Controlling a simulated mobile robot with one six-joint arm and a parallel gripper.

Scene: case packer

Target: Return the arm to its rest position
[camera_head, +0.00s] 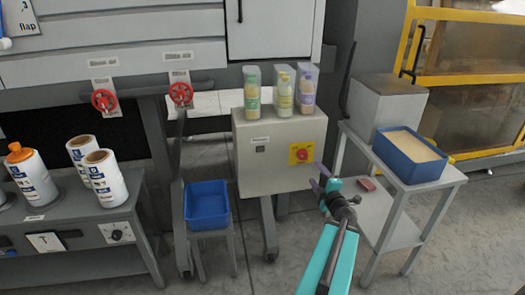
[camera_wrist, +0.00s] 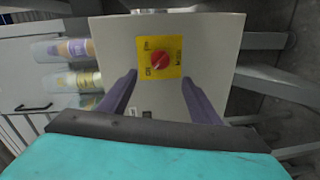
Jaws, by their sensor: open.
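My arm reaches up from the bottom of the head view, teal with dark joints. My gripper (camera_head: 320,178) is in front of the right side of a grey control cabinet (camera_head: 262,165). In the wrist view my gripper (camera_wrist: 158,88) has two purple fingers spread apart, with nothing between them. Beyond the fingers is the cabinet front (camera_wrist: 200,45) with a red rotary switch (camera_wrist: 159,59) on a yellow plate. The switch also shows in the head view (camera_head: 302,154), left of my fingertips. I cannot tell the exact gap between fingers and cabinet.
Several bottles, one of them green-labelled (camera_head: 252,89), stand on the cabinet. A blue bin (camera_head: 207,219) sits on a stool to the left. A side table (camera_head: 400,196) at right holds a blue tray (camera_head: 392,165) and a grey box (camera_head: 376,103). White rolls (camera_head: 104,178) stand far left.

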